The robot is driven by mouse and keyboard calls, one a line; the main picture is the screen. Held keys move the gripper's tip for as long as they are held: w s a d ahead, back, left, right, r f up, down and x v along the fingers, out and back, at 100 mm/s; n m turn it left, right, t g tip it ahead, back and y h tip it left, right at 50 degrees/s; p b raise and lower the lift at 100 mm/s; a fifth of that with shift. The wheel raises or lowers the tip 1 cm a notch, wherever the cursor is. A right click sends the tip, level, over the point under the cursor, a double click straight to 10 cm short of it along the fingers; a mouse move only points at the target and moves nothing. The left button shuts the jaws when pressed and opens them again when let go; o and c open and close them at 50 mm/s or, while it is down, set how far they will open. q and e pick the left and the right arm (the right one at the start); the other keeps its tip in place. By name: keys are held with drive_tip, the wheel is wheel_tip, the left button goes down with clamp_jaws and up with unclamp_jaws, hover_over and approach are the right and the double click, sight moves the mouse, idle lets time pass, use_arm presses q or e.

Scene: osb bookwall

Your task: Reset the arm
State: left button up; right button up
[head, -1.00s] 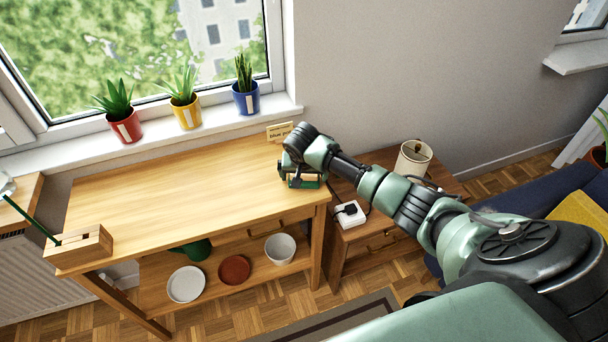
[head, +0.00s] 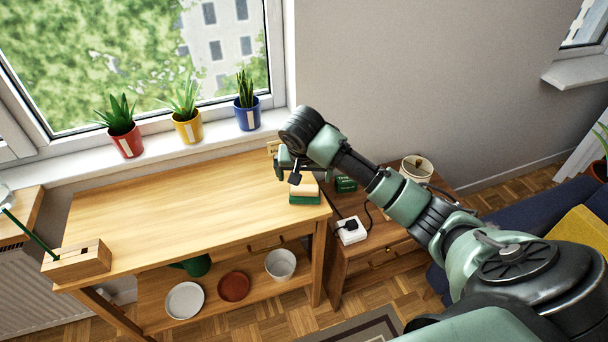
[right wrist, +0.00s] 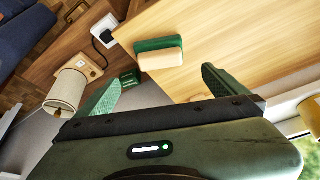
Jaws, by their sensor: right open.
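My right arm reaches in from the right, and its gripper (head: 290,170) is above the right end of the wooden table (head: 170,210). In the right wrist view its two green fingers (right wrist: 160,80) are spread apart with nothing between them. A small block with a green base and cream top (head: 304,198) lies on the table near its right edge, just below the gripper. The block also shows in the right wrist view (right wrist: 160,58), beyond the fingertips and apart from them. My left gripper is not in view.
Red, yellow and blue plant pots (head: 187,128) stand on the windowsill. A wooden holder (head: 78,262) with a green stick is at the table's left end. A lamp (head: 416,168), white socket box (head: 350,232) and green box (head: 345,184) are on the right-hand cabinet. The table's middle is clear.

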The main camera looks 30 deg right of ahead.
idle(0.5)
drive_tip(key=s+a+f+n+y, duration=0.2)
drive_tip(key=s+a+f+n, duration=0.4)
drive_tip(key=s+a+f, duration=0.5)
drive_tip(key=s+a+r+n, duration=0.2)
drive_tip(key=s, duration=0.8)
drive_tip(key=s+a+r+n, duration=0.1)
drive_tip(key=s, duration=0.9)
wheel_tip(320, 180, down, 25)
drive_tip(key=g, duration=0.1)
drive_tip(key=s+d+f+g, duration=0.1)
drive_tip(key=s+d+f, duration=0.1)
drive_tip(key=s+f, duration=1.5)
drive_tip(key=shift+s+d+f+n+g+y, duration=0.3)
drive_tip(key=shift+s, duration=0.1)
